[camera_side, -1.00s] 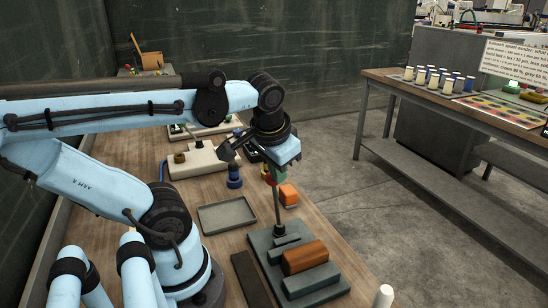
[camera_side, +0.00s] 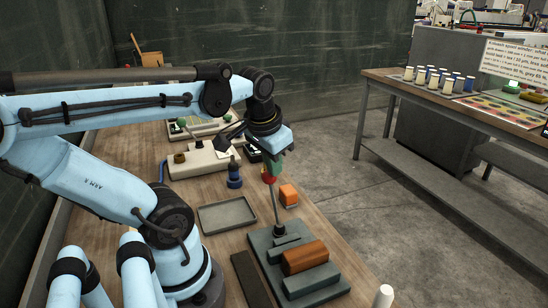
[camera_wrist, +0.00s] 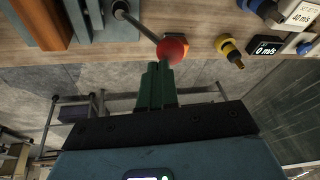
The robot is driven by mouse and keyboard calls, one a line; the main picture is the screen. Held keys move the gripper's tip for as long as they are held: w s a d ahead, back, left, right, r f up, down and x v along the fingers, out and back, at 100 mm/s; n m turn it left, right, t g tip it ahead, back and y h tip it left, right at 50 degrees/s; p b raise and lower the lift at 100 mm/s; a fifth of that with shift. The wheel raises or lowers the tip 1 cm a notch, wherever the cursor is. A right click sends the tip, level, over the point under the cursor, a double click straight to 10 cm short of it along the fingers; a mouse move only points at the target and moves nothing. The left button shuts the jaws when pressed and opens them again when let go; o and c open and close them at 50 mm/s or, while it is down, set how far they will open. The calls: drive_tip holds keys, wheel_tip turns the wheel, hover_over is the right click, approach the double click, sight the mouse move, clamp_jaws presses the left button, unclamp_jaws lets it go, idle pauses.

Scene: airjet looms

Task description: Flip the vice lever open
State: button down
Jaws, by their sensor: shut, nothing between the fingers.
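The vice (camera_side: 262,246) is a grey-green base with jaws near the front of the bench, with an orange-brown block (camera_side: 304,256) between them. Its lever (camera_side: 275,208) is a thin grey rod standing up from the back end, leaning slightly left, tipped with a red ball (camera_side: 268,178). My gripper (camera_side: 272,170) has green fingers, shut, pointing down right at the ball. In the wrist view the red ball (camera_wrist: 172,50) sits at the tips of the shut fingers (camera_wrist: 157,72), apparently against them; exact contact is unclear. The rod (camera_wrist: 140,25) runs to its pivot at the upper left.
A blue fitting (camera_side: 235,180) and a pale device (camera_side: 205,174) stand behind. A dark bar (camera_side: 252,280) lies left of the vice.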

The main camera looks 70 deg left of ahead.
drive_tip(key=w+d+v, duration=0.1)
drive_tip(key=v, duration=1.1)
drive_tip(key=w+d+f+m+t+h, duration=0.1)
drive_tip(key=w+d+f+t, duration=0.1)
drive_tip(key=w+d+f, duration=0.2)
drive_tip(key=w+d+f+m+t+h, duration=0.1)
drive_tip(key=w+d+f+m+t, duration=0.1)
drive_tip(key=f, duration=0.7)
drive_tip(key=shift+w+d, duration=0.85)
drive_tip(key=shift+w, duration=0.15)
